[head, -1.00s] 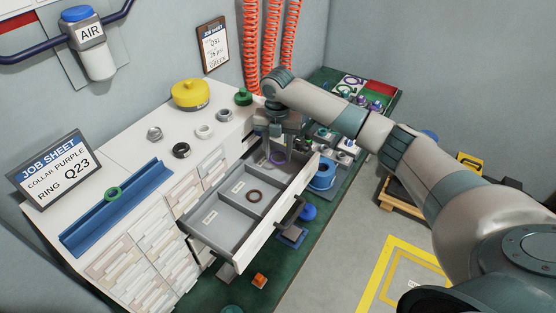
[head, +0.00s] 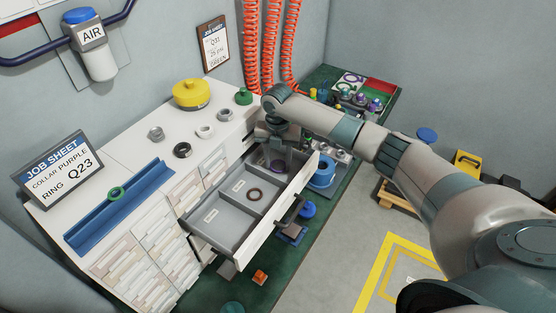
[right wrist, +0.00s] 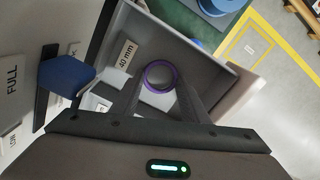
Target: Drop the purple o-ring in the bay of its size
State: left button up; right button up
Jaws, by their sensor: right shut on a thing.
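The purple o-ring (right wrist: 160,91) is between the finger ends of my right gripper (right wrist: 160,86), which is shut on it. In the right wrist view it hangs over the grey bay labelled 40 mm (right wrist: 127,54); whether it touches the floor I cannot tell. In the head view the purple o-ring (head: 278,166) shows small below my right gripper (head: 277,150), at the far bay of the open drawer (head: 262,228). A brown ring (head: 255,201) lies in the middle bay. The near bay looks empty apart from its label. My left gripper is out of view.
The job sheet (head: 62,171) reads collar purple, ring Q23. The cabinet top holds a yellow container (head: 191,95), several collars, and a blue channel (head: 119,206) with a green ring. A blue thing (right wrist: 68,78) stands close left in the right wrist view.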

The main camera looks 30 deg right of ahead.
jog(key=shift+f, duration=0.2)
jog(key=o, duration=1.1)
jog(key=shift+r, duration=0.5)
notch_tip(320, 180, up, 12)
jog(key=b, duration=0.3)
jog(key=shift+r, duration=0.15)
jog(key=shift+s, duration=0.1)
